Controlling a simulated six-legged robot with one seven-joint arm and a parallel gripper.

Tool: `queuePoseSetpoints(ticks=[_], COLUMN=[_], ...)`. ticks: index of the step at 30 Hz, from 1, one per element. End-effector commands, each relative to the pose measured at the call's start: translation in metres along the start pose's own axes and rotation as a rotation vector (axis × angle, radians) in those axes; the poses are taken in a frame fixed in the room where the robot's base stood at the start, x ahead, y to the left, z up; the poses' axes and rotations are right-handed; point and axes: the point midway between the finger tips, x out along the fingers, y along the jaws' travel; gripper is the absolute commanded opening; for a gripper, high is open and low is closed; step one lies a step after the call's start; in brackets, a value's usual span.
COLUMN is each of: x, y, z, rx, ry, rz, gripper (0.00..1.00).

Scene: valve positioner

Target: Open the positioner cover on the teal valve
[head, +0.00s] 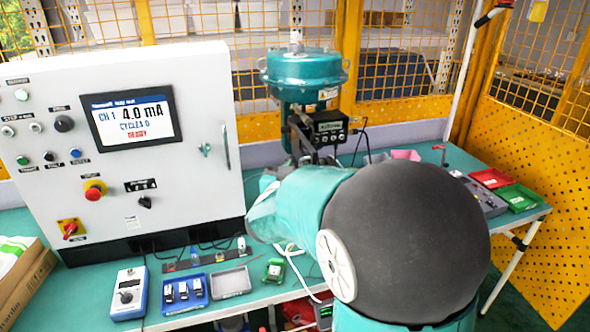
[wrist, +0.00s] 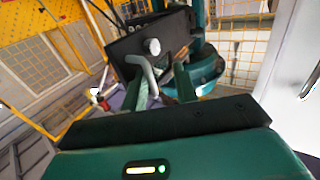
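The teal valve (head: 305,72) stands at the back of the bench, beside the white control cabinet. Its black positioner (head: 330,127) has a small display and buttons on its front. In the wrist view the positioner (wrist: 150,42) is a dark box with a round pale knob (wrist: 152,46), seen tilted, with part of the teal valve (wrist: 207,68) behind. My gripper (wrist: 162,76) is just short of the box, its two fingers apart. A bent grey bar shows by the left finger; I cannot tell whether they touch. In the head view my arm hides most of the gripper.
The white cabinet (head: 110,195) with its screen (head: 132,118) stands close on the left. Small trays, including a blue one (head: 185,294), and a handheld meter (head: 129,293) lie along the front. Red (head: 490,178) and green (head: 517,197) bins sit at right. Yellow mesh fencing encloses the back and right.

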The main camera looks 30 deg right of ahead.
Motion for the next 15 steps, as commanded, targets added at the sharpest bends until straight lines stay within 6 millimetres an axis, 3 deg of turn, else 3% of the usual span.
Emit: queuePoseSetpoints(ticks=[5,15], x=[-0.014,-0.085], y=[-0.001,-0.001], z=[0.000,-0.001], rx=[0.001,0.001], ry=[-0.002,0.001], rz=[-0.002,-0.005], gripper=[0.29,0.29])
